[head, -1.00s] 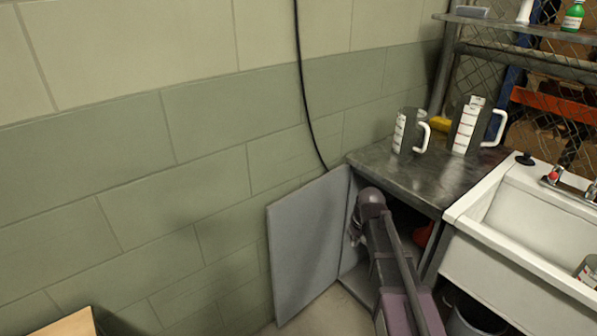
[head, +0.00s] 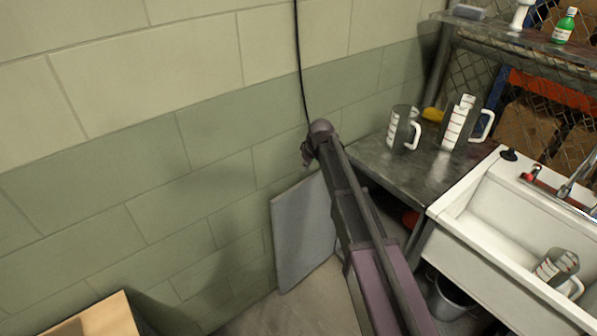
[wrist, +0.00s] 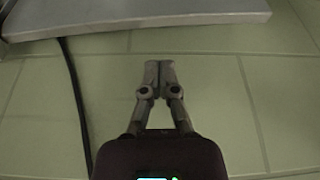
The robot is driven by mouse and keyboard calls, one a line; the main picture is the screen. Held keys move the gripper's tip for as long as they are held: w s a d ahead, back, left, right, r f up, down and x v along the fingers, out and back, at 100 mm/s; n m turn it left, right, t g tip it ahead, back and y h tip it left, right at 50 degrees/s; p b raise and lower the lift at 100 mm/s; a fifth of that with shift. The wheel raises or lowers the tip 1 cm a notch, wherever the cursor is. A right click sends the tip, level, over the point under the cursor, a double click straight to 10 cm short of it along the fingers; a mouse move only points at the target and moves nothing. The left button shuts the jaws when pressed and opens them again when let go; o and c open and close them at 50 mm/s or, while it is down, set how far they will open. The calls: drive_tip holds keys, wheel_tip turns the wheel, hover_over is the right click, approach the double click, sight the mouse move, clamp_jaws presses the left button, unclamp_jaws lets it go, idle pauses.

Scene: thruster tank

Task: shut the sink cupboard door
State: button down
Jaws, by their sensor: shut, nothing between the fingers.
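The sink cupboard door (head: 303,232) is a flat grey panel standing wide open near the green wall, left of the counter. My gripper (head: 307,153) is at the wall side, above the door's top edge in the head view, and appears apart from it. My arm crosses in front of the door's right part and hides its hinge side and much of the cupboard opening. In the wrist view my gripper (wrist: 159,66) is shut and empty against a background of wall blocks. A grey panel edge (wrist: 140,18), probably the door, crosses the top of that view.
A black cable (head: 299,70) hangs down the wall near my gripper and shows in the wrist view (wrist: 72,90). The metal counter (head: 400,175) holds two measuring jugs (head: 404,128). The white sink (head: 480,240) is at right, a bucket (head: 450,298) below. A wooden box (head: 95,318) is at lower left.

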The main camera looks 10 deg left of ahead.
drive_tip(key=shift+w+a+r, duration=0.2)
drive_tip(key=shift+a+r, duration=0.15)
drive_tip(key=shift+a, duration=0.05)
drive_tip(key=shift+f, duration=0.15)
drive_tip(key=b+x, duration=0.9)
drive_tip(key=shift+f, duration=0.35)
idle(0.4)
drive_tip(key=shift+w+a, duration=0.1)
drive_tip(key=shift+a, duration=0.05)
idle(0.4)
